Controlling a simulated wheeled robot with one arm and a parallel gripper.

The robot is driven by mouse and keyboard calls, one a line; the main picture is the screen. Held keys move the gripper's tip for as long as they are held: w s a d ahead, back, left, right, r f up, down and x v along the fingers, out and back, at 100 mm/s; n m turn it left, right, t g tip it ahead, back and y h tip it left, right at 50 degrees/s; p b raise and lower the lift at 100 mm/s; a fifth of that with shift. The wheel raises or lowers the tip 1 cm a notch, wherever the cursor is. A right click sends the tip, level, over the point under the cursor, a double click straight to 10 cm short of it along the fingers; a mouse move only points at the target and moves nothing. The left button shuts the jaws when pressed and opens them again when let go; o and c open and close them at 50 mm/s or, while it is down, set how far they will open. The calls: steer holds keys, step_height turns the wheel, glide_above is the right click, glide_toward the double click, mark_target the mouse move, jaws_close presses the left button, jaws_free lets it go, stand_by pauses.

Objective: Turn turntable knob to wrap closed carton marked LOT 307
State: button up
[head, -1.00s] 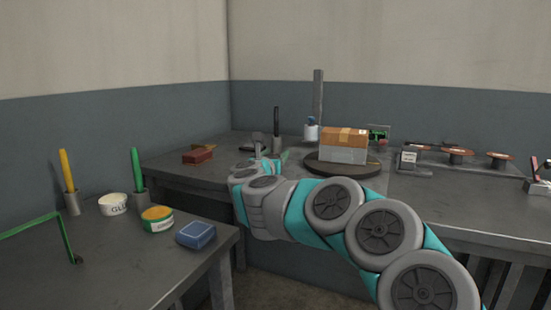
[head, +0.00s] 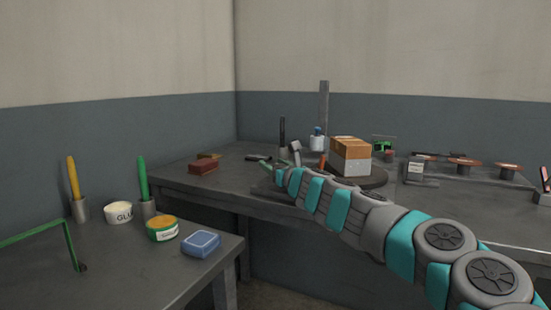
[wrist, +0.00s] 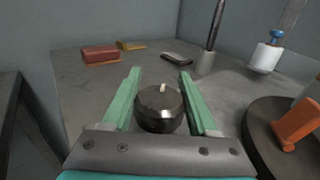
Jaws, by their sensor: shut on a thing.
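My gripper (wrist: 159,92) is closed around a dark round knob (wrist: 158,108), which sits between its two green fingers in the wrist view. A pale mark shows on top of the knob. In the head view my arm hides the knob. The dark round turntable (head: 374,183) is to the right of my gripper and also shows at the right of the wrist view (wrist: 262,130). A closed carton (head: 350,168), brown above and pale grey on its lower part, stands on the turntable, one corner toward me. No lot marking is readable. A small orange piece (head: 322,162) shows left of the carton.
A reddish-brown block (wrist: 100,54), a dark flat item (wrist: 176,58) and a holder with a black rod (wrist: 206,62) stand beyond the knob. A tall grey post (head: 324,108) rises behind the carton. The left table holds tubs and a blue box (head: 200,243).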

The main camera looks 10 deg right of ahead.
steer(key=shift+a+n+y+p, duration=0.1)
steer(key=shift+n+y+p, duration=0.35)
steer(key=shift+y, duration=0.15)
steer(key=o, duration=1.4)
steer(key=shift+c, duration=0.2)
steer(key=shift+b+v, duration=0.8)
steer(key=shift+v, duration=3.1)
steer(key=shift+r, duration=0.1)
